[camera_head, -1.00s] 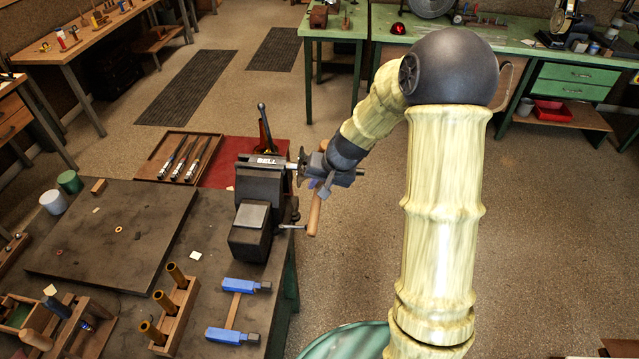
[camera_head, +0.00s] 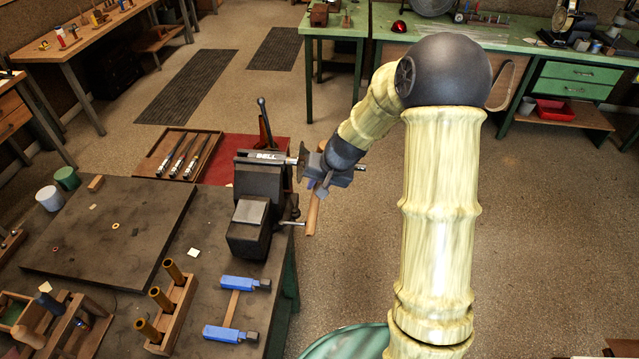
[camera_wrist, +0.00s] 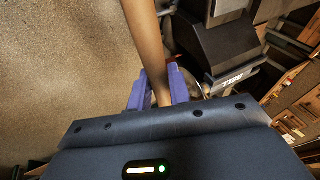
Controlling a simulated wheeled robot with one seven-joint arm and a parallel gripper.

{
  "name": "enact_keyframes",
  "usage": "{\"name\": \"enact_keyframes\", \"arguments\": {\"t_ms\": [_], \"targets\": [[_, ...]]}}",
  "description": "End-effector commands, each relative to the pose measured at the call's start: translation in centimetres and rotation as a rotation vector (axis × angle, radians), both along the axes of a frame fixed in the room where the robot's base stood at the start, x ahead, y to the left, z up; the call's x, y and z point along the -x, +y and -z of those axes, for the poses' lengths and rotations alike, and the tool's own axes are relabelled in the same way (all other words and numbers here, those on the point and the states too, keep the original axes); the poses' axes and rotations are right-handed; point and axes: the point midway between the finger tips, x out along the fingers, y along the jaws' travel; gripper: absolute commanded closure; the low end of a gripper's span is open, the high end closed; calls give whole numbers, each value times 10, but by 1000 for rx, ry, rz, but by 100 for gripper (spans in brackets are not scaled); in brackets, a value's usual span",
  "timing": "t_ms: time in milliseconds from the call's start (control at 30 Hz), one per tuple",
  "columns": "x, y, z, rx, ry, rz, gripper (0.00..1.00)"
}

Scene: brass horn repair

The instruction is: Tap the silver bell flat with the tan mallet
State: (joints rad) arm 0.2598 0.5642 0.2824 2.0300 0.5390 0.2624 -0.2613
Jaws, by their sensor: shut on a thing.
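My gripper (camera_head: 326,178) is shut on the wooden handle of the tan mallet (camera_head: 313,214), just right of the vise. In the wrist view the handle (camera_wrist: 147,45) runs between the blue fingers (camera_wrist: 160,90). I cannot make out the mallet's head. The dark vise (camera_head: 260,190) carries a plate marked BELL (camera_head: 267,156). A small silvery piece (camera_head: 302,161) shows between the vise jaws and my gripper; I cannot tell whether it is the silver bell or whether the mallet touches it.
The vise stands at the right edge of the dark bench (camera_head: 205,250). A wooden tray of rods (camera_head: 157,152) lies behind it. A blue-ended clamp (camera_head: 232,308) and a block with brass tubes (camera_head: 183,305) lie in front. Open floor (camera_head: 365,240) is to the right.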

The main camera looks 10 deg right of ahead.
Motion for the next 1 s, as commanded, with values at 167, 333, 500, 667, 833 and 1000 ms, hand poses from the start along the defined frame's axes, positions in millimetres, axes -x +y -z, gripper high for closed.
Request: {"name": "enact_keyframes", "arguments": {"t_ms": [167, 333, 500, 667, 833, 1000], "targets": [[-3, 1, 5, 0, -2, 1, 100], [-1, 0, -3, 1, -3, 1, 100], [3, -2, -17, 1, -3, 2, 100], [6, -3, -24, 1, -3, 1, 100], [6, -3, -24, 1, -3, 1, 100], [6, -3, -24, 1, -3, 1, 100]]}}
